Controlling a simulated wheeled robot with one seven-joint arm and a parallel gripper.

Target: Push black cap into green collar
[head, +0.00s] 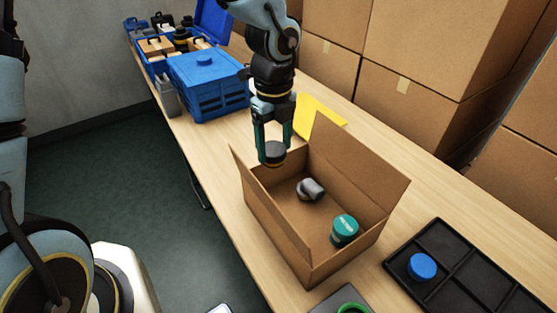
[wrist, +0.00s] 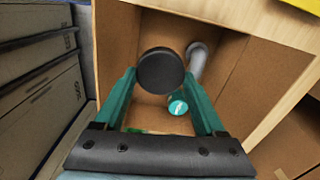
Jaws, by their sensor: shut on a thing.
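My gripper (head: 273,146) is shut on the black cap (head: 272,156), a short dark disc. It holds the cap over the left part of an open cardboard box, near its rim. In the wrist view the cap (wrist: 160,71) sits between the two teal fingers of my gripper (wrist: 159,80). The green collar (head: 353,308) is a ring on a grey plate at the bottom edge of the head view, partly cut off. It is well apart from the cap, on the near side of the box.
The open cardboard box (head: 280,222) holds a grey pipe fitting (head: 311,190) and a teal-lidded jar (head: 345,229). A black divided tray (head: 440,235) with a blue cap (head: 422,267) lies to the right. A blue crate (head: 208,85) stands behind left.

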